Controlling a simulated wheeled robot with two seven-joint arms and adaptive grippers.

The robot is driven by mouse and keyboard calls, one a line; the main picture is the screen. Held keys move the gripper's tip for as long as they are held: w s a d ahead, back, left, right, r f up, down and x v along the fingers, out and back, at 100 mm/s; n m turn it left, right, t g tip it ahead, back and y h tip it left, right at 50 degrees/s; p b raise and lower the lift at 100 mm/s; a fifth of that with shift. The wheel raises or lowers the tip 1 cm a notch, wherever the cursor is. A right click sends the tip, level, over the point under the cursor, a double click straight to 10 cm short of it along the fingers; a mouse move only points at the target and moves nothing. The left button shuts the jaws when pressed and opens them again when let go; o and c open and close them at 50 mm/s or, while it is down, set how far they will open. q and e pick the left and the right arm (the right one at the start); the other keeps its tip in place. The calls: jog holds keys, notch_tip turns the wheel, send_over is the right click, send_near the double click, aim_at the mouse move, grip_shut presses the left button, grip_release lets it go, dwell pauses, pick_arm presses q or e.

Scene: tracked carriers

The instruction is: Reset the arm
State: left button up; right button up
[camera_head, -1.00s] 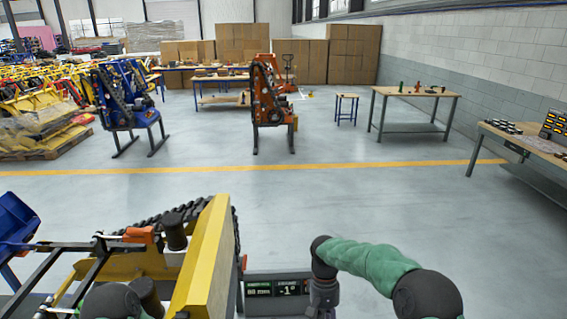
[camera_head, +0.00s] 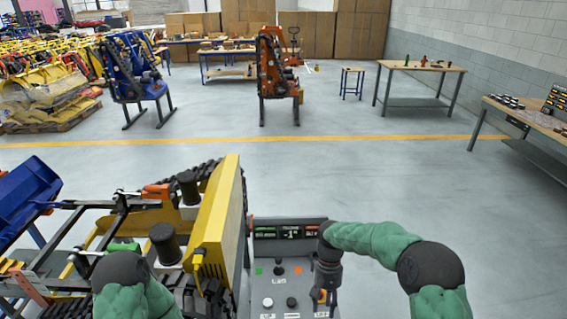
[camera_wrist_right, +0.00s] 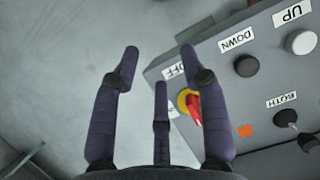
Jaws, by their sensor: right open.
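My right arm, in a green sleeve, comes in from the lower right in the head view. Its gripper (camera_head: 325,290) hangs at the right edge of a grey control panel (camera_head: 290,258) with a small lit display. In the right wrist view the gripper (camera_wrist_right: 160,72) is open, its dark fingers spread with nothing between them. A red knob on a yellow ring (camera_wrist_right: 190,104) shows on the panel beside the right finger, close to it; I cannot tell whether they touch. My left arm shows at the lower left in the head view, but its gripper is not visible.
A yellow tracked carrier (camera_head: 216,225) stands directly left of the panel, with a blue bin (camera_head: 28,195) further left. The panel has buttons and a black joystick (camera_wrist_right: 287,117). A workbench (camera_head: 540,130) stands at the right.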

jog(key=s+a+f+m+t+y, duration=0.1)
jog(key=s+f+y, duration=0.1)
jog(key=s+f, duration=0.45)
jog(key=s+a+f+t+y, duration=0.1)
jog(key=s+f, duration=0.3)
jog(key=f, duration=0.6)
jog(key=s+d+f+m+t, duration=0.1)
jog(key=s+f+m+t, duration=0.3)
jog(key=s, duration=0.9)
notch_tip(320, 180, down, 8)
jog(key=w+a+n+g+b, duration=0.1)
jog(key=n+b, duration=0.1)
jog(key=b, duration=0.7)
jog(key=shift+w+a+y, duration=0.3)
jog(key=shift+w+a, duration=0.05)
jog(key=shift+w, duration=0.05)
jog(key=shift+c, duration=0.5)
